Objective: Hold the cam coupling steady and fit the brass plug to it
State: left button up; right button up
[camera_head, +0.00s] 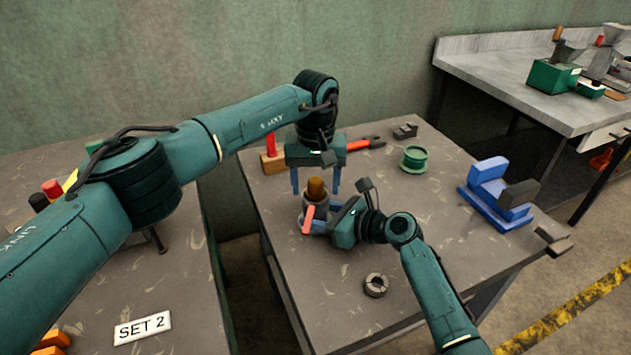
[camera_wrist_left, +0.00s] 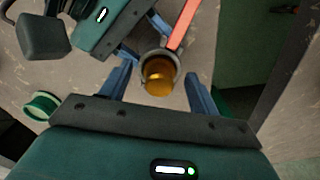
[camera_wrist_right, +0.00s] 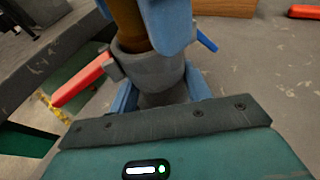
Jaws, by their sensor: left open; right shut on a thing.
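The cam coupling (camera_head: 316,202) is a grey upright sleeve with an orange-red lever, standing at the near left of the middle table. The brass plug (camera_head: 316,187) is upright in its mouth, its upper part showing; how deep it sits is hidden. In the right wrist view, my right gripper (camera_wrist_right: 160,92) is shut on the coupling's lower body (camera_wrist_right: 152,70). My left gripper (camera_head: 316,192) points down from above, open, with one blue finger on each side of the plug and apart from it. The left wrist view shows the plug (camera_wrist_left: 160,82) between the spread fingers.
A green spool (camera_head: 414,160), a blue fixture (camera_head: 496,195) and a grey ring (camera_head: 376,284) stand on the table. Red-handled pliers (camera_head: 364,142) and a wooden block (camera_head: 272,162) lie behind my left gripper.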

aim_at(316, 181)
jog(key=shift+r, duration=0.25)
pick_arm(q)
notch_tip(316, 181, up, 12)
dwell(0.3)
pick_arm(e)
jog(key=shift+w, duration=0.1)
jog(key=o, duration=0.8)
jog(key=shift+f, duration=0.15)
